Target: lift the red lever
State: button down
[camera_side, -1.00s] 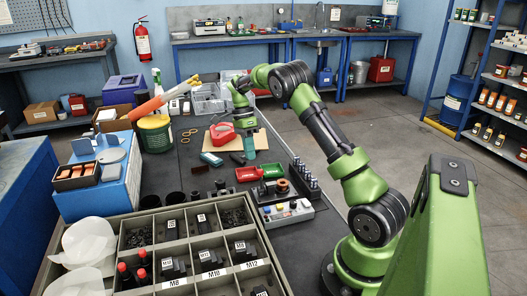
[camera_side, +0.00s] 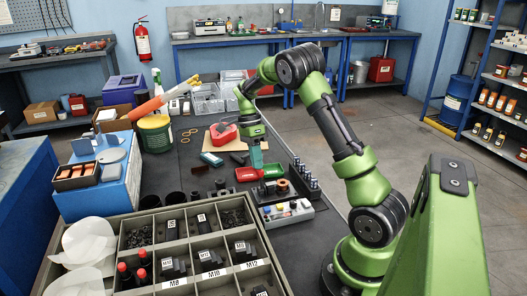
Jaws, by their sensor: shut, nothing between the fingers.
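My gripper (camera_side: 257,163) points down over the middle of the dark bench, just above or behind the green tray (camera_side: 273,172). Its teal fingers look together, with nothing visible in them. I cannot make out for sure which thing is the red lever. A red rounded object (camera_side: 222,134) lies on a tan board to the left of my gripper, apart from it. A grey control box (camera_side: 288,211) with small coloured knobs sits nearer the camera. Any lever on it is too small to tell.
A red tray (camera_side: 247,174) sits beside the green one. A dark rack with several silver-topped posts (camera_side: 304,175) stands to the right. A compartment bin (camera_side: 185,282) fills the front. A green tub (camera_side: 155,136) and a blue box (camera_side: 125,190) stand at left.

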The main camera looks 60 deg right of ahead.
jog(key=shift+s+a+r, duration=0.2)
jog(key=shift+s+a, duration=0.25)
